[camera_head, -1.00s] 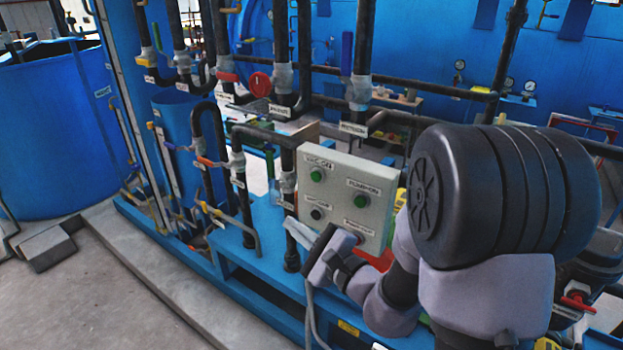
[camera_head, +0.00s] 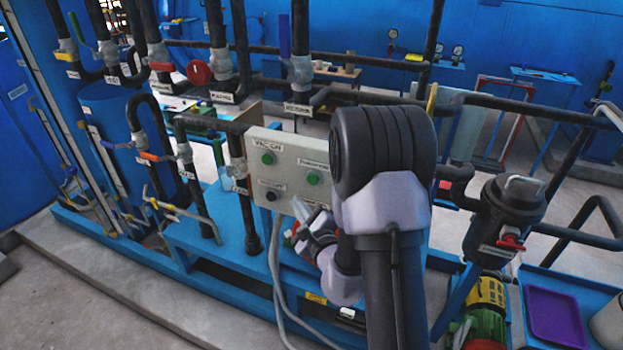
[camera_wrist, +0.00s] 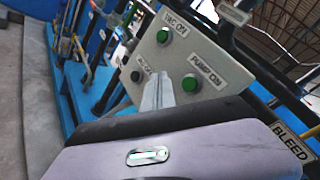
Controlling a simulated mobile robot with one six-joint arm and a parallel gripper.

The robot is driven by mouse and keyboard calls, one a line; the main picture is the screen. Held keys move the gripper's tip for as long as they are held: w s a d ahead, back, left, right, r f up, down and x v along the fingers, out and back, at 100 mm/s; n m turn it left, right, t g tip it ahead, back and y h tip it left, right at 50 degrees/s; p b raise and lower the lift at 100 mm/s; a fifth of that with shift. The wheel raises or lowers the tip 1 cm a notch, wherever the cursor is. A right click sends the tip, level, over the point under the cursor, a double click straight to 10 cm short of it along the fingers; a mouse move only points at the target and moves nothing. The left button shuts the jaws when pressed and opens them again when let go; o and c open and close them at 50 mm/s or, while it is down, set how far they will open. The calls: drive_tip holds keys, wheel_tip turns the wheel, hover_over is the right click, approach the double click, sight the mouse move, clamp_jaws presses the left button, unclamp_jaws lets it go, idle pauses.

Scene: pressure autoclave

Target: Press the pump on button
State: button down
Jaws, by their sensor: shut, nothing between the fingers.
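The grey control panel (camera_head: 291,152) carries a green pump on button (camera_head: 312,178) at its upper right under a "PUMP ON" label. In the wrist view the same button (camera_wrist: 190,83) is in clear sight just right of my fingertips. My gripper (camera_head: 299,205) is in front of the panel's lower part, below and left of the button. The gripper (camera_wrist: 160,82) is shut and empty, its fingers pointing towards the panel. I cannot tell how far the tips are from the panel. The lower right pump off button is hidden behind my gripper.
A green vac on button (camera_head: 267,158) is at the panel's upper left, and a black vac off button (camera_head: 271,194) is below it. Black pipes (camera_head: 249,185) stand just left of the panel. A purple tray (camera_head: 555,317) lies at the right.

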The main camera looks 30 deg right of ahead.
sight(313, 180)
drive_tip(key=w+d+p, duration=0.1)
drive_tip(key=w+d, duration=0.3)
drive_tip(key=d, duration=0.1)
idle(2.1)
drive_tip(key=shift+w+d, duration=0.2)
drive_tip(key=shift+d, duration=0.15)
